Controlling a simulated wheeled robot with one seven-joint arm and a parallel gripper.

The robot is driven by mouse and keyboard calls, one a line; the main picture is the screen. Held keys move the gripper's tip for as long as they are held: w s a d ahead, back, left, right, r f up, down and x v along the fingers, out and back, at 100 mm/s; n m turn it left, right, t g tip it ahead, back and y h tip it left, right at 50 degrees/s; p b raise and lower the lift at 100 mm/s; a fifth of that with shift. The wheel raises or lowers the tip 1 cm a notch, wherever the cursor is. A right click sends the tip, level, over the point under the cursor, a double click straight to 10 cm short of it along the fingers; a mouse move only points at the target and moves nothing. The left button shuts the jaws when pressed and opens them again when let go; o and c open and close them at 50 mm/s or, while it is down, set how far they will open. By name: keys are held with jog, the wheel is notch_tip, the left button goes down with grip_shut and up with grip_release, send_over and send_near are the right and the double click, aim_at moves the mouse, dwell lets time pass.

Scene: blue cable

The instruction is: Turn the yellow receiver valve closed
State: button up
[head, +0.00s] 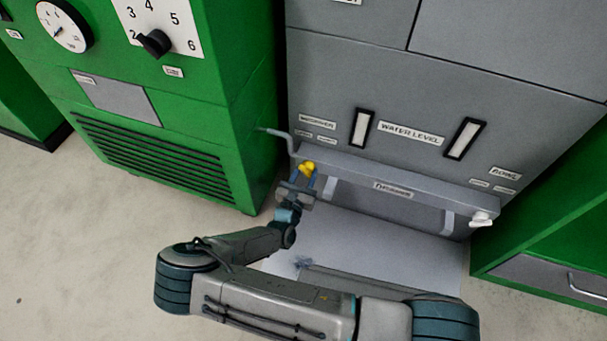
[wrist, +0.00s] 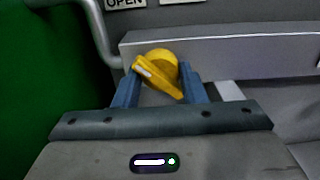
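The yellow receiver valve (head: 307,168) sits at the left end of the grey ledge, below the receiver label. In the wrist view the yellow valve (wrist: 157,72) shows a round knob with a bar-shaped handle slanting down to the right. My gripper (head: 304,181) is right at the valve. In the wrist view the two blue fingers of my gripper (wrist: 158,74) stand apart, one on each side of the handle. I cannot tell whether either finger touches it.
A grey ledge (head: 399,188) runs right from the valve to a white valve (head: 482,218). A bent grey pipe (head: 281,134) stands just left of the yellow valve. Green cabinets (head: 240,150) flank the grey panel. Two water level windows (head: 362,128) are above.

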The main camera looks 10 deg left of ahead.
jog(key=shift+r+p, duration=0.15)
jog(key=shift+p, duration=0.35)
jog(key=m+p, duration=0.2)
jog(key=shift+r+p, duration=0.15)
jog(key=shift+p, duration=0.2)
jog(key=m+p, duration=0.9)
jog(key=m, duration=0.2)
jog(key=shift+a+m+p, duration=0.1)
jog(key=shift+m+p, duration=0.2)
jog(key=shift+m, duration=0.1)
jog(key=shift+a+m+p, duration=0.1)
jog(key=shift+m+p, duration=0.95)
jog(key=shift+m, duration=0.85)
jog(key=shift+w, duration=0.1)
jog(key=o, duration=0.9)
jog(key=shift+a, duration=0.1)
jog(key=shift+o, duration=0.5)
jog(key=shift+f, duration=0.2)
jog(key=shift+d, duration=0.2)
